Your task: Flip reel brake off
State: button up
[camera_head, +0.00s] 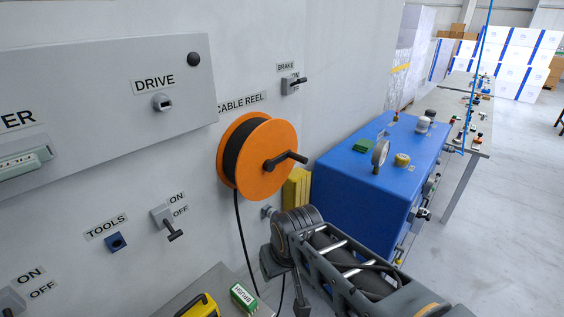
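The reel brake switch (290,86) is a small grey box on the white wall under a BRAKE label (286,67). Its dark lever sticks out to the right, roughly level. It partly covers the small ON and OFF labels, so I cannot tell its setting. The orange cable reel (284,142) with a dark crank hangs below and to the left, under the CABLE REEL label (241,102). My gripper (283,283) hangs low in the picture, below the reel and well apart from the brake switch. Its fingers are seen edge-on, and their opening is unclear.
A blue machine (345,184) with knobs and a gauge stands right of my arm. A yellow block (297,188) is beside the reel.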

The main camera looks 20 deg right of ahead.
aim_at(303, 80)
jog(key=u, duration=3.05)
jog(key=k, duration=1.2)
jog(key=z, duration=2)
jog(key=i, duration=0.5)
jog(key=u, duration=0.05)
